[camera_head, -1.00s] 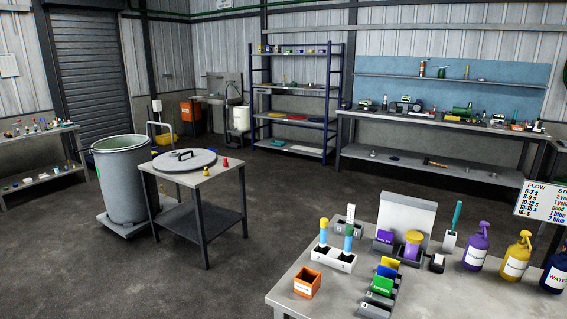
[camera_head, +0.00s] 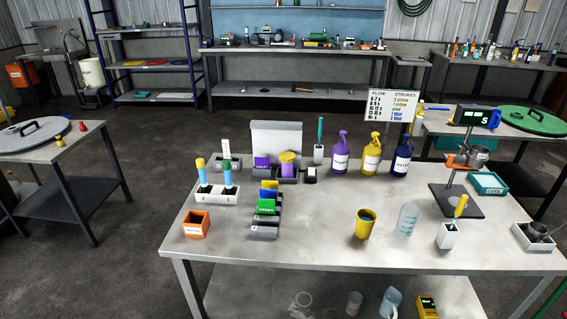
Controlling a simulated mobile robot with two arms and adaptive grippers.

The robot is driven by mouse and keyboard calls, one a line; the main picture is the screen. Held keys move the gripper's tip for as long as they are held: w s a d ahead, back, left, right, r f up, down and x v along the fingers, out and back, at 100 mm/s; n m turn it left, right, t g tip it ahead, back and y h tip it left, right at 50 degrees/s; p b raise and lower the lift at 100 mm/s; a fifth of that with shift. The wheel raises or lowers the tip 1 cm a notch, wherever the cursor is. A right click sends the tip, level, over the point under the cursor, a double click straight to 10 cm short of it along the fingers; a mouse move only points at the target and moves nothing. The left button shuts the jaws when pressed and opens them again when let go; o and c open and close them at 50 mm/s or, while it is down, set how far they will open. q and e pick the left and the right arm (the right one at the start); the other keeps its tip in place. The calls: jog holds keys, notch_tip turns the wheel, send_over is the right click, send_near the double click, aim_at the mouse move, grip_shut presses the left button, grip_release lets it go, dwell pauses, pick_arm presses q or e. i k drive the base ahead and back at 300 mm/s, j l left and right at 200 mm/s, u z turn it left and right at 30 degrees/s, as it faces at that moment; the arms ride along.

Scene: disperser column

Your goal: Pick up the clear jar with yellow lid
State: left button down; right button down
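A small jar with a yellow lid (camera_head: 288,162) stands upright towards the back of the near grey table (camera_head: 320,245), left of centre. Its body looks purplish below the lid, and I cannot tell clearly whether it is clear. It sits in or just behind a dark holder that hides its lower part, beside a purple labelled block (camera_head: 262,163). Neither of my grippers is in view.
In front of the jar are coloured card holders (camera_head: 266,207). Purple (camera_head: 341,155), yellow (camera_head: 372,157) and dark blue (camera_head: 402,160) bottles stand to its right. A yellow cup (camera_head: 365,224), clear beaker (camera_head: 407,220) and stand (camera_head: 457,195) are farther right. The table's front middle is clear.

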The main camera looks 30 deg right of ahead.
aim_at(286, 169)
jog(key=j+z, duration=0.1)
jog(key=z, duration=1)
